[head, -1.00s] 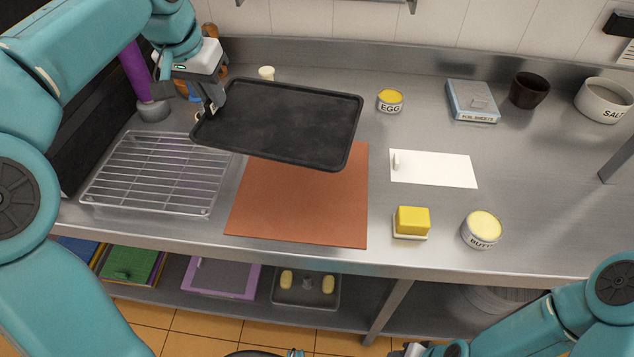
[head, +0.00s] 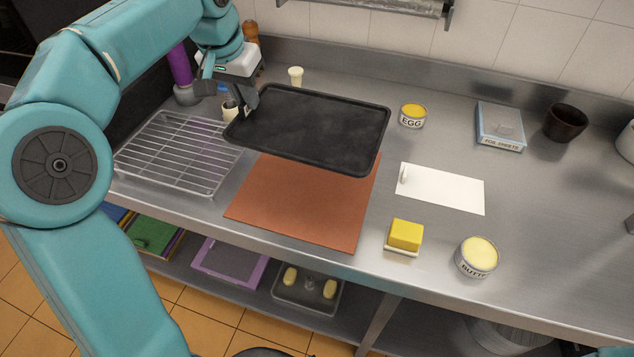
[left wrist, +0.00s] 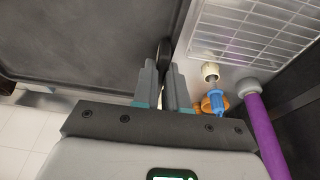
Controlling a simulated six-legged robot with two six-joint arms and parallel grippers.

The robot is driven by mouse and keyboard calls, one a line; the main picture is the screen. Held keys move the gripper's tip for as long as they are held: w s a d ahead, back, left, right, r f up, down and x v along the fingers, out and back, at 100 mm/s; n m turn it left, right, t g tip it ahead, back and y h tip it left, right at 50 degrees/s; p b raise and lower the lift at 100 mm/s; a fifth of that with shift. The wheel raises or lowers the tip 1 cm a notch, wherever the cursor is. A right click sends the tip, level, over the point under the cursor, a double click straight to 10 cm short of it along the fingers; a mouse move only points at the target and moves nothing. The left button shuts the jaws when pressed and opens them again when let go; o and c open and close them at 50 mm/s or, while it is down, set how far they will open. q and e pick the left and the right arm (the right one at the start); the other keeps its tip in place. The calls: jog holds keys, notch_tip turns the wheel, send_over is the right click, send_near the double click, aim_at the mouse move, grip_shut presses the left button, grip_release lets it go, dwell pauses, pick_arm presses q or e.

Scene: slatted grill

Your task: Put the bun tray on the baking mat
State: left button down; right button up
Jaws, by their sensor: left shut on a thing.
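The bun tray (head: 310,125) is a black, empty rectangular tray with a low rim. In the head view it covers the far part of the orange-brown baking mat (head: 300,205), whose near part lies bare on the counter. My left gripper (head: 242,110) is shut on the tray's left rim. The left wrist view shows the fingers (left wrist: 166,78) pinching the rim, with the tray (left wrist: 85,45) stretching away to the left. The tray looks raised, but its exact gap above the mat is hard to tell. My right gripper is out of view.
A wire rack (head: 180,150) stands left of the mat. A white board (head: 440,188), butter block (head: 405,236) and butter tin (head: 477,256) are to the right. An egg tin (head: 412,115) and foil box (head: 500,125) stand behind. Bare counter lies between them.

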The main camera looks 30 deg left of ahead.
pick_arm(q)
jog(key=shift+n, duration=0.3)
jog(key=f, duration=0.5)
jog(key=a+f+b, duration=0.1)
jog(key=f, duration=0.4)
jog(key=s+a+f, duration=0.1)
jog(key=f, duration=0.4)
jog(key=shift+f, duration=0.15)
notch_tip(320, 180, down, 4)
jog(key=shift+d+f+b, duration=0.1)
jog(key=shift+b, duration=0.2)
jog(key=shift+w+f, duration=0.15)
jog(key=shift+f, duration=0.3)
jog(key=c, duration=1.2)
grip_release()
jog(key=shift+f, duration=0.1)
jog(key=shift+o, duration=0.2)
